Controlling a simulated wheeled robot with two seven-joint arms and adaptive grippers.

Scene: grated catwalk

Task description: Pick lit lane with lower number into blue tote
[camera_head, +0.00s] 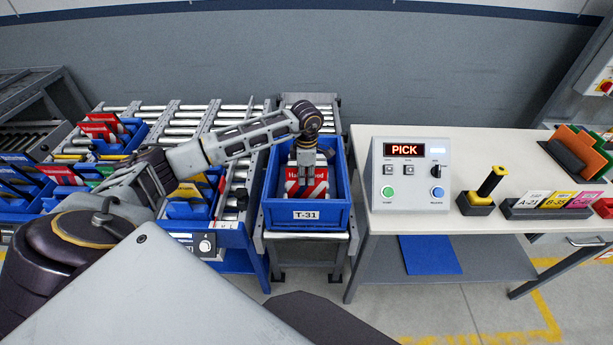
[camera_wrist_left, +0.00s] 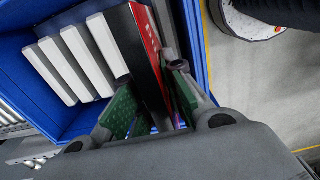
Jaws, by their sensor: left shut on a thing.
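The blue tote (camera_head: 306,218), labelled T-31, stands on a roller stand in the middle of the head view. My left gripper (camera_head: 306,178) points down inside it. It is shut on a red and white box (camera_head: 291,188), upright between the fingers. In the left wrist view, the gripper (camera_wrist_left: 155,98) has its green pads on both sides of the red-faced, dark-edged box (camera_wrist_left: 147,45). Several white-edged items (camera_wrist_left: 62,66) stand beside it within blue walls. Whether the box touches the tote floor is hidden. My right gripper is not in view. I cannot tell which lane is lit.
Blue lane bins with red boxes (camera_head: 98,128) stand on rollers at left. A control box (camera_head: 410,174) showing PICK sits on the white table (camera_head: 480,150) at right, beside a yellow-black handheld device (camera_head: 490,182) and coloured cards (camera_head: 556,200). The table's front is clear.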

